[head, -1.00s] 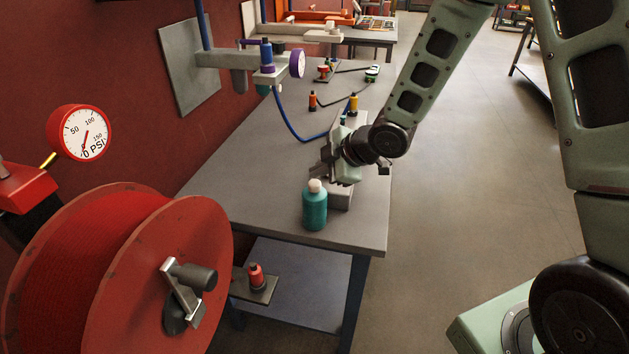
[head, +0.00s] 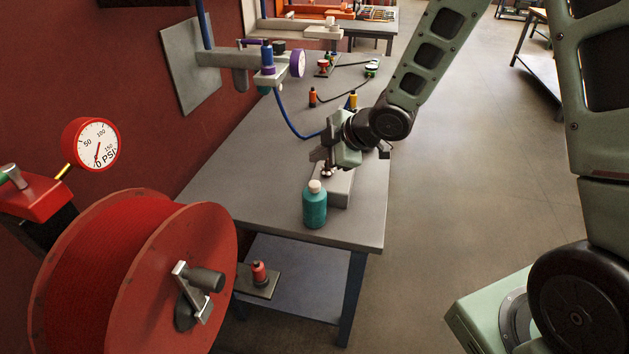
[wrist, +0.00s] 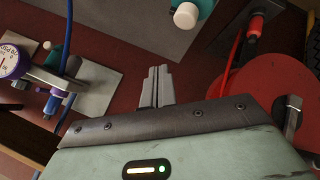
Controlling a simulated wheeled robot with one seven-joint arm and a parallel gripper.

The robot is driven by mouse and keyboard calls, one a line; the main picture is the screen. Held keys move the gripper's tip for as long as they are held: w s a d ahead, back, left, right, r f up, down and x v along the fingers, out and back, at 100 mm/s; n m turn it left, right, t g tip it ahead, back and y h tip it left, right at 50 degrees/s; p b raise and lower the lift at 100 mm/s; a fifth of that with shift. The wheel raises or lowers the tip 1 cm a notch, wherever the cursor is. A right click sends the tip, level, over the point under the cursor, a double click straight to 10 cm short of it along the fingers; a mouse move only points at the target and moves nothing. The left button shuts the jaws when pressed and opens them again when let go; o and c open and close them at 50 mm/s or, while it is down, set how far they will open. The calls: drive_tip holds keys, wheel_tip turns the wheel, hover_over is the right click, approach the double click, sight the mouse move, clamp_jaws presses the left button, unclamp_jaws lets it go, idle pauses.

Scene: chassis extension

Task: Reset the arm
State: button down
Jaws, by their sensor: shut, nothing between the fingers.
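My arm reaches from the upper right down over the grey workbench (head: 232,180) in the head view. My gripper (head: 318,154) hangs above the bench near its right edge, beside a grey block (head: 340,190) and behind the teal bottle. In the wrist view my gripper (wrist: 158,72) shows its two fingers close together with nothing between them. The teal bottle (head: 315,207) with a white cap stands upright on the bench's front part; its cap also shows in the wrist view (wrist: 186,15).
A red hose reel (head: 150,270) and a pressure gauge (head: 98,143) stand at the front left. A wall fixture with a purple-rimmed gauge (head: 297,63) overhangs the bench. The floor (head: 450,200) right of the bench is clear.

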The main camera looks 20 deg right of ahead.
idle(0.5)
drive_tip(key=shift+s+a, duration=0.15)
drive_tip(key=s+a+r+m+g+h+b, duration=0.1)
drive_tip(key=s+a+m+g, duration=0.1)
drive_tip(key=s, duration=0.8)
drive_tip(key=s+a+r+m+g+h+b, duration=0.1)
drive_tip(key=s+m, duration=0.3)
drive_tip(key=s, duration=0.6)
drive_tip(key=s+a+r+m+g+h+b, duration=0.1)
drive_tip(key=s+a+r+m+g+h, duration=0.1)
drive_tip(key=s, duration=0.9)
drive_tip(key=shift+a+r+m+g+h, duration=0.4)
drive_tip(key=shift+a+r+g+h, duration=0.15)
drive_tip(key=shift+a+g, duration=0.45)
drive_tip(key=shift+w+d, duration=0.1)
